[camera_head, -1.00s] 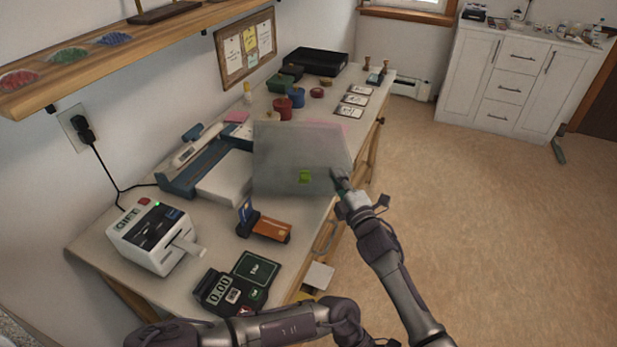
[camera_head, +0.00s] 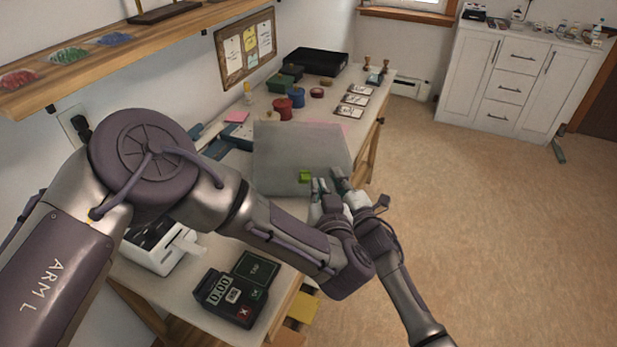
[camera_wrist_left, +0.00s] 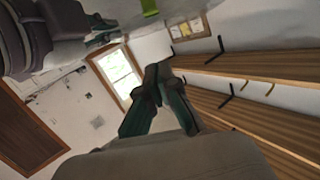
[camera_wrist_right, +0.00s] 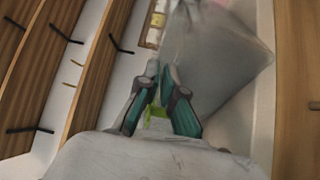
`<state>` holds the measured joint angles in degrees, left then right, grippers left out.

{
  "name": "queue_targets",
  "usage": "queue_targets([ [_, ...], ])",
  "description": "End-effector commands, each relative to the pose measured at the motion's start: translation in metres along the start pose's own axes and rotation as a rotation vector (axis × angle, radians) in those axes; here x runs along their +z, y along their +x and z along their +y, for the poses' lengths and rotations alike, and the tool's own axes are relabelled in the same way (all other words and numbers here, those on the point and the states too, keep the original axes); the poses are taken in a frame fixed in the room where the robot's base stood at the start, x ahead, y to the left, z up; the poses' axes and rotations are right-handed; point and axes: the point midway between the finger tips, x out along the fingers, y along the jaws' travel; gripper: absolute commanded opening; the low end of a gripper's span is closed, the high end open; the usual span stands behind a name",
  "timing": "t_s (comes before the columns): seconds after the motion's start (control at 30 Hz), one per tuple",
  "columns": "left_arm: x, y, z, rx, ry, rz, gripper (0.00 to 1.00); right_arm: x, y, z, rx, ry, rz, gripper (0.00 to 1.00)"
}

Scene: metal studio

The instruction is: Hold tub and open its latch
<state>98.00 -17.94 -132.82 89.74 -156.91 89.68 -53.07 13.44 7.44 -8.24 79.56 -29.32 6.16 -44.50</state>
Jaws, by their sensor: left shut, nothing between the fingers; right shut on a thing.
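The tub (camera_head: 292,150) is a translucent grey box on the workbench, with a bright green latch (camera_head: 305,177) on its near side. My right gripper (camera_head: 338,178) is shut on the tub at its near right edge; the tub's grey wall (camera_wrist_right: 215,55) and a bit of green (camera_wrist_right: 155,112) show in the right wrist view. My left gripper (camera_head: 318,187) is shut and empty, just right of the latch and close beside the right gripper. In the left wrist view its fingertips (camera_wrist_left: 160,75) meet, and the green latch (camera_wrist_left: 149,7) is at the top edge.
A card terminal (camera_head: 235,292) and a white gift-card machine (camera_head: 160,245), partly hidden by my left arm, stand at the bench's near end. Red and blue pots (camera_head: 283,108) stand behind the tub. A wooden shelf (camera_head: 110,45) hangs on the left wall.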

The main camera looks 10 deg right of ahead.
Motion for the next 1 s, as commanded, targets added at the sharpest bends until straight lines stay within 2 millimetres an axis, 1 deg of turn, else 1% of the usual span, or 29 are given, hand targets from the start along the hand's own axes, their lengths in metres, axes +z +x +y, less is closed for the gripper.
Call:
queue_targets([
  [0.17, 0.000, 0.026, -0.001, -0.004, -0.001, 0.001, 0.00, -0.001, 0.000, -0.001, -0.001, 0.000, 0.001, 0.00],
  [0.4, 0.001, 0.078, -0.001, -0.004, -0.003, 0.000, 0.00, -0.001, 0.000, -0.001, -0.001, 0.000, 0.001, 0.00],
  [0.5, 0.001, 0.097, -0.001, -0.004, -0.002, -0.001, 0.00, -0.001, 0.000, -0.001, -0.001, 0.000, 0.001, 0.00],
  [0.6, 0.019, 0.100, 0.000, -0.001, 0.000, -0.005, 0.00, -0.001, 0.000, -0.001, -0.001, 0.000, 0.001, 0.00],
  [0.7, 0.030, 0.103, 0.000, -0.002, -0.002, -0.005, 0.00, -0.001, 0.000, -0.001, -0.001, 0.000, 0.001, 0.00],
  [0.83, 0.037, 0.105, 0.000, -0.001, -0.002, -0.002, 0.00, -0.001, 0.000, -0.001, -0.001, 0.000, 0.001, 0.00],
  [1.0, 0.040, 0.105, 0.000, -0.001, -0.001, -0.002, 0.00, -0.001, 0.000, -0.001, -0.001, 0.000, 0.001, 0.00],
])
